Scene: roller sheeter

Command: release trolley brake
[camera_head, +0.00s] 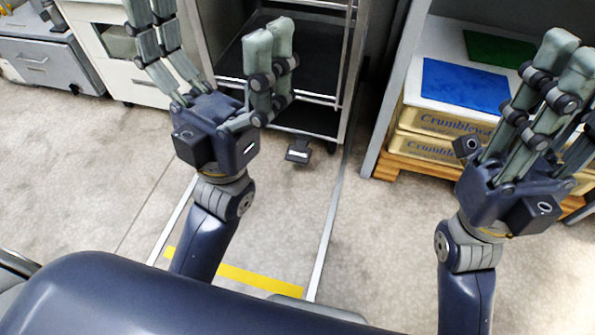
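The trolley (347,75) is a metal-framed rack with dark shelves, standing at the top middle. A small black pedal with a pale label (299,151) sticks out low at its front, just above the floor; it looks like the brake. My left gripper (210,25) points up the picture with its fingers spread and nothing between them. It covers the trolley's left part, and the pedal shows to the right of its palm, apart from it. My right gripper (575,70) is raised at the right, its fingers apart and empty; some fingers are cut off by the picture edge.
Right of the trolley, a grey-framed shelf (398,85) holds Crumble-labelled boxes (430,148) on a wooden pallet, with a blue sheet (465,86) and a green sheet (498,48) above. White drawers (110,72) and a grey cabinet (50,65) stand left. Floor before the trolley is clear, with yellow tape (258,279).

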